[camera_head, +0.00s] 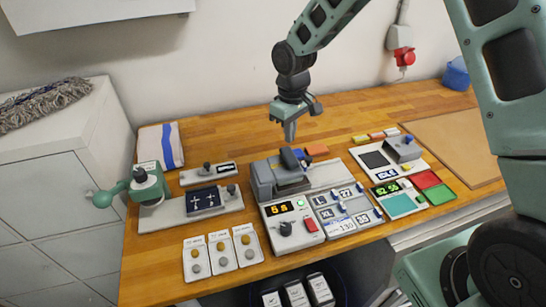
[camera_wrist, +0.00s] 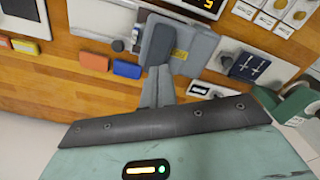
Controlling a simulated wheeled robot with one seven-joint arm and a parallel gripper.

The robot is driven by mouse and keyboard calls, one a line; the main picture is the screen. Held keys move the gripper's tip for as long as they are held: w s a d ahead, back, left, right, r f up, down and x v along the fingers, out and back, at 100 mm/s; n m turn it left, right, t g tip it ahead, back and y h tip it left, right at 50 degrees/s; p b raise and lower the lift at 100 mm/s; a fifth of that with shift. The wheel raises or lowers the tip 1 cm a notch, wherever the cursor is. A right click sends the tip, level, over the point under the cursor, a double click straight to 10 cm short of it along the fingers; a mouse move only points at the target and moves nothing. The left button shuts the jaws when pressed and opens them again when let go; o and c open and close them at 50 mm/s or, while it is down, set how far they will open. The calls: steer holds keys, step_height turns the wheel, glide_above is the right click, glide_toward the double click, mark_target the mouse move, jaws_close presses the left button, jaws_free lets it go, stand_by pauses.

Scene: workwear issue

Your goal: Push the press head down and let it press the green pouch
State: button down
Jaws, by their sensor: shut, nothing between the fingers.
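The grey press (camera_head: 262,180) stands in the middle of the bench, with a dark handle or lever part (camera_head: 290,158) on its head. In the wrist view its grey-blue head (camera_wrist: 172,42) has a small yellow label. My gripper (camera_head: 289,142) points down just above and behind the press head, its fingers closed and empty. In the wrist view the closed fingertips (camera_wrist: 160,70) are near the head's edge; I cannot tell whether they touch. I cannot make out a green pouch in either view; the space under the head is mostly hidden.
A control panel (camera_head: 286,228) with a lit display and knob is in front of the press. A green lever device (camera_head: 147,183) stands left. An orange block (camera_wrist: 128,68) and a blue block (camera_wrist: 95,62) lie nearby. The back of the bench (camera_head: 215,140) is fairly clear.

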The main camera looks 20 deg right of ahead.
step_height(320, 180, up, 8)
steer(key=p, duration=0.5)
steer(key=shift+p, duration=0.3)
stand_by(0.5)
steer(key=s+a+f+n+b, duration=0.1)
steer(key=s+a+b, duration=0.4)
steer(key=s, duration=0.3)
steer(key=s+a+b, duration=0.4)
steer(key=s, duration=0.4)
steer(key=s+f+b, duration=0.2)
steer(key=s+b, duration=0.1)
steer(key=s, duration=0.5)
steer(key=s+f+b, duration=0.2)
steer(key=s+b, duration=0.1)
steer(key=s, duration=0.5)
steer(key=shift+d+f+n+y, duration=0.2)
steer(key=shift+f+n+y, duration=0.1)
steer(key=shift+n, duration=0.1)
